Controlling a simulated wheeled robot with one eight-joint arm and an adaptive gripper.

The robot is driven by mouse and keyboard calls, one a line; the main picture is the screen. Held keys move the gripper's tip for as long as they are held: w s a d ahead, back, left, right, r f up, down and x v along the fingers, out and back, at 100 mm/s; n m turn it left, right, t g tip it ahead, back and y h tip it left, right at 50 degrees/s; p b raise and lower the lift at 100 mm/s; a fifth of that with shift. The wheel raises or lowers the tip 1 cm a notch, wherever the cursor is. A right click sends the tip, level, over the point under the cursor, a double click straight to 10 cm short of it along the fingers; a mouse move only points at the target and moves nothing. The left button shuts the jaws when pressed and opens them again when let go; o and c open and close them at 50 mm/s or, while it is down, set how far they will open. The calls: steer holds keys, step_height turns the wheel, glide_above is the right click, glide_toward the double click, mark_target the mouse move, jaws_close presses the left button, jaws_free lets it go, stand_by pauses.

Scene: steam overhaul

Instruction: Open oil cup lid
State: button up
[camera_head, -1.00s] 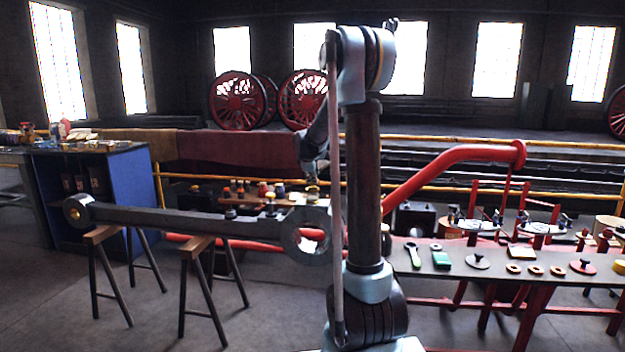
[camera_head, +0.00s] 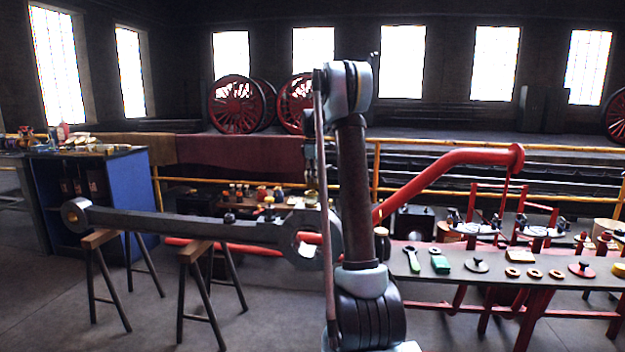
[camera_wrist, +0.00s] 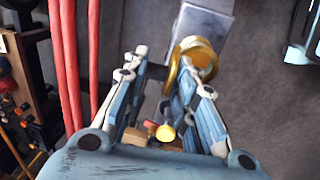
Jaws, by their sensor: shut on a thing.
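The brass oil cup (camera_wrist: 205,58) shows in the wrist view on the end of a grey metal bar. Its round brass lid (camera_wrist: 174,74) stands tilted, seen nearly edge-on, beside the cup's mouth. My gripper (camera_wrist: 162,68) has its fingertips around the lid's edge, with the right finger against the brass; the exact contact is partly hidden. In the head view my gripper is mostly hidden behind my arm, near the big end of the long connecting rod (camera_head: 180,222). The cup cannot be made out clearly there.
The rod lies across two wooden trestles (camera_head: 197,250). A red-legged bench (camera_head: 455,268) with rings, a green item and small tools stands at right. A red pipe (camera_head: 440,172) and yellow rails run behind. A blue cabinet (camera_head: 122,200) stands at left. Open floor lies in front.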

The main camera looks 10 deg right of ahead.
steer(key=shift+w+d+g, duration=0.1)
steer(key=shift+w+g, duration=0.1)
steer(key=shift+g, duration=0.1)
stand_by(0.4)
steer(key=o, duration=0.9)
steer(key=r, duration=0.8)
steer(key=s+r, duration=0.1)
steer(key=r, duration=0.2)
steer(key=shift+a+r, duration=0.2)
steer(key=shift+r, duration=0.2)
